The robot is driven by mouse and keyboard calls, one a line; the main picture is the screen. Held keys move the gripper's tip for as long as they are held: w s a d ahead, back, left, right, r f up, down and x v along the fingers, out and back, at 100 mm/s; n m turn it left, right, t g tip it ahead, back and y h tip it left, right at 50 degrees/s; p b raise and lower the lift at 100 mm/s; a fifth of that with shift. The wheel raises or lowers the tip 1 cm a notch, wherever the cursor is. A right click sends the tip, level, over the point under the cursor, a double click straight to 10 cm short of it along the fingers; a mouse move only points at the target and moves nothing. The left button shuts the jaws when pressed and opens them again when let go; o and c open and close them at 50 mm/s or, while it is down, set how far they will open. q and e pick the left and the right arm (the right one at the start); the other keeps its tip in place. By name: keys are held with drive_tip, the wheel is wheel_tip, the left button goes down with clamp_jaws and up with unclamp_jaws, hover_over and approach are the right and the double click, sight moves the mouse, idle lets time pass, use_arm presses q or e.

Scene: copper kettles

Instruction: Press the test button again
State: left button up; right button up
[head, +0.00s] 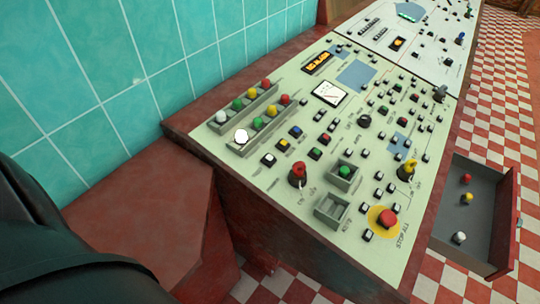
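A sloped cream control panel (281,187) fills the middle of the head view. It carries many buttons, and their small labels are mostly too small to read, so I cannot tell which is the test button. Candidates include a green button (345,171) in a raised grey frame and a row with white, blue, red and green buttons below the lamp strips. In the front lamp strip, a white lamp (241,135) looks brightly lit. Neither gripper is in view. A dark shape at the lower left may be part of my arm.
A red mushroom button (388,218) on a yellow disc sits at the panel's near right, by "STOP ALL". An open drawer (464,226) juts out at right, holding red, yellow and white knob-like pieces. Tiled wall stands left; checkered floor lies right.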

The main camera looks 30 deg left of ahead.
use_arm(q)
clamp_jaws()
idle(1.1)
